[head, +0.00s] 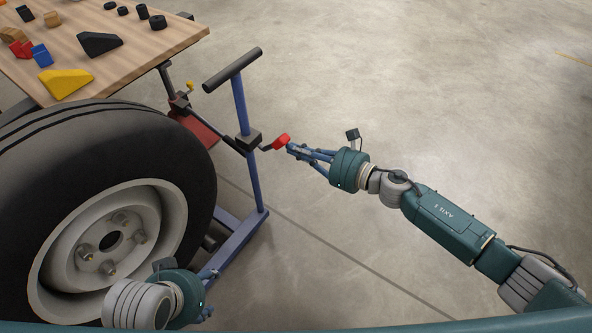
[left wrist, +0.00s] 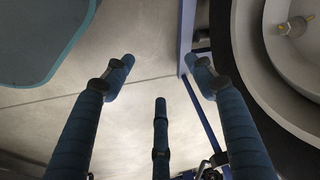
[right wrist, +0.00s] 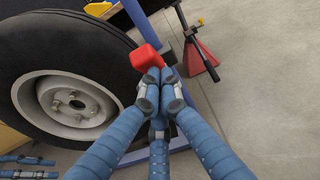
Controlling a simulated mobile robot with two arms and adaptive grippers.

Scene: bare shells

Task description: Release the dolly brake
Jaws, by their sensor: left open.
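The dolly (head: 246,112) is a blue frame with a black T-handle, beside a large tyre. A red-ended brake lever (head: 281,142) sticks out to the right from a black block on its post. In the right wrist view the red lever end (right wrist: 145,58) lies just beyond my fingertips. My right gripper (head: 291,149) has its fingers drawn together, with the tips right at the red end; I cannot tell whether they touch it. My left gripper (left wrist: 160,82) is open and empty, low near the tyre and blue frame; its fingers are mostly hidden in the head view.
The tyre (head: 190,135) on its pale rim fills the left side. A wooden table (head: 135,45) with several coloured blocks stands behind it. A red stand (right wrist: 202,60) with a black bar is beyond the dolly post. The concrete floor to the right is clear.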

